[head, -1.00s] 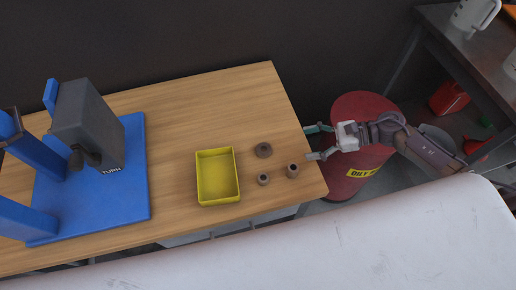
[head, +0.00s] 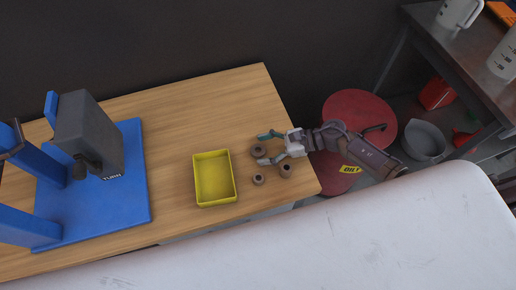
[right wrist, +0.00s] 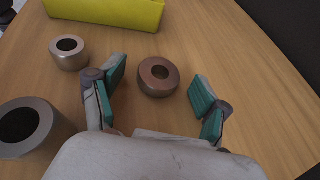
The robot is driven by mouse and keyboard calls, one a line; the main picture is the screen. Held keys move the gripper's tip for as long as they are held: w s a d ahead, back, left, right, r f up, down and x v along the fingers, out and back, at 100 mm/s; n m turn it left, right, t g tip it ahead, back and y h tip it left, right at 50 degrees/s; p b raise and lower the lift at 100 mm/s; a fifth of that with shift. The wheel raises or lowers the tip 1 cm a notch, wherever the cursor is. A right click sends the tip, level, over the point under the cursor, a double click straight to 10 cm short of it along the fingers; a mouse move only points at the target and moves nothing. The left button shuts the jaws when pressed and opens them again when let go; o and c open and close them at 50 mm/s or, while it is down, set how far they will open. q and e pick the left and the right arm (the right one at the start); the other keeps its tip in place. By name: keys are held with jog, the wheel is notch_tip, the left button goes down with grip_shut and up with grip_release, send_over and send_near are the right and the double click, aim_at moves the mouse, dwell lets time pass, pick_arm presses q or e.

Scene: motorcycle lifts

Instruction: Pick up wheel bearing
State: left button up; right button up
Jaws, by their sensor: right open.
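The wheel bearing, which I take to be the flat brown ring (head: 253,154), lies on the wooden table near its right end. In the right wrist view the ring (right wrist: 152,90) lies flat just ahead of and between the fingers, apart from both. My right gripper (head: 267,148) is open and empty, reaching in from the right with a fingertip on either side of the ring's near edge. Its teal pads also show in the right wrist view (right wrist: 158,86).
Two upright grey-brown sleeves, a small one (head: 258,184) and a larger one (head: 286,175), stand close below the gripper. A yellow tray (head: 233,190) sits left of them. A blue stand (head: 130,205) occupies the table's left. A red drum (head: 345,108) stands right of the table.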

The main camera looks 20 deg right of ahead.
jog(key=c, duration=1.3)
jog(key=shift+r, duration=0.15)
